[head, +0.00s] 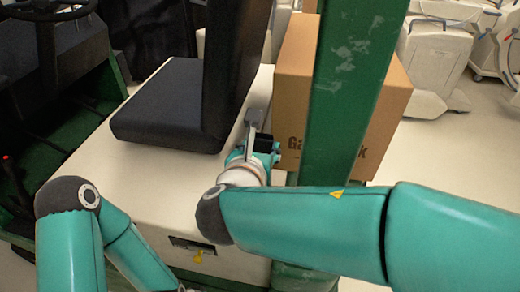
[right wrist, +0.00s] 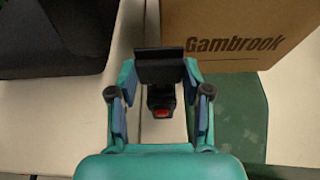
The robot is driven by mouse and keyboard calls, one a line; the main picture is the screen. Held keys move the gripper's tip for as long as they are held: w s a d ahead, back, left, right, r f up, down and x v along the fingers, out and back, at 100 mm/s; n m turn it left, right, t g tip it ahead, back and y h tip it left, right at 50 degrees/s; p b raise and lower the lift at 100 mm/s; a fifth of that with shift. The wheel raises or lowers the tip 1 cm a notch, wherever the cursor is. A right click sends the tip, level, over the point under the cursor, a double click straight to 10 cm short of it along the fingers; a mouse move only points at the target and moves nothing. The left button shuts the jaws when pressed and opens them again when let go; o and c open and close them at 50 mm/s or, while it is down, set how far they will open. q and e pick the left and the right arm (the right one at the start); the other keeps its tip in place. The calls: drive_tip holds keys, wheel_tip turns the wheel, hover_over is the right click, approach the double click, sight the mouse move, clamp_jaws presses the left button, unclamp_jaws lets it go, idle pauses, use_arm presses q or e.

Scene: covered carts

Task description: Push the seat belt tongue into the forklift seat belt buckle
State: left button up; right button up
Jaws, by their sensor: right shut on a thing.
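My right gripper (head: 262,150) is low beside the seat, between the backrest and the green post. In the right wrist view, its fingers (right wrist: 160,82) are shut on a black block, which I take to be the seat belt tongue (right wrist: 160,68). The buckle (right wrist: 161,100), dark with a red button, shows between the fingers, just below the tongue in the picture. Whether the tongue touches or enters it is hidden. In the head view a grey strip (head: 252,125) rises by the gripper.
The black seat (head: 170,105) stands on the pale forklift body (head: 110,175). A green post (head: 345,90) and a cardboard box (head: 293,100) stand close on the right. A yellow key-like part (head: 199,257) is on the front panel. Pale covered carts (head: 435,65) stand behind.

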drive_tip(key=shift+f, duration=0.15)
idle(0.4)
drive_tip(key=shift+b, duration=0.4)
idle(1.0)
drive_tip(key=shift+f+b, duration=1.35)
drive_tip(key=shift+f, duration=0.15)
drive_tip(key=o, duration=1.5)
drive_tip(key=v, duration=1.2)
